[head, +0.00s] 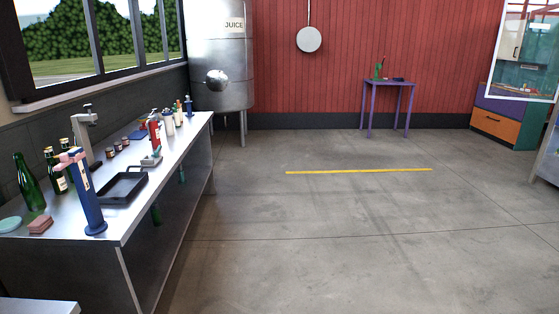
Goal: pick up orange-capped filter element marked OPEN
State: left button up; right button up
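I cannot make out an orange-capped filter element marked OPEN in the head view; no such label is legible. Many small items stand on the long metal bench (150,197) at the left, and the far ones are too small to tell apart. Neither of my grippers is in view.
The bench also holds green bottles (29,182), a blue dispenser (88,200), a black tray (122,188) and a red bottle (154,133). A JUICE tank (219,75), purple table (388,83) and cabinet (497,129) stand farther back. The middle floor (350,230) is clear.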

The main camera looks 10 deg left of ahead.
aim_at(179, 106)
jog(key=i, duration=3.35)
jog(key=i+l+u, duration=0.1)
jog(key=i+u, duration=0.25)
jog(key=i, duration=0.2)
jog(key=i+l+u, duration=0.3)
jog(key=i, duration=0.2)
jog(key=i+l+u, duration=0.35)
jog(key=i, duration=0.15)
jog(key=i+l+u, duration=0.45)
jog(key=u, duration=0.2)
jog(key=i+l+u, duration=0.2)
jog(key=l+u, duration=0.15)
jog(key=i+l+u, duration=0.1)
jog(key=l+u, duration=0.55)
jog(key=l, duration=0.2)
jog(key=i+l+u, duration=0.15)
jog(key=l, duration=0.3)
jog(key=j+u, duration=0.3)
jog(key=u, duration=0.2)
jog(key=j+u, duration=0.3)
jog(key=u, duration=0.15)
jog(key=i+j+u, duration=0.15)
jog(key=j+u, duration=0.3)
jog(key=i+j+u, duration=0.2)
jog(key=j+u, duration=0.2)
jog(key=i+j+u, duration=0.2)
jog(key=u, duration=0.25)
jog(key=i+j+u, duration=0.2)
jog(key=u, duration=0.2)
jog(key=i, duration=0.1)
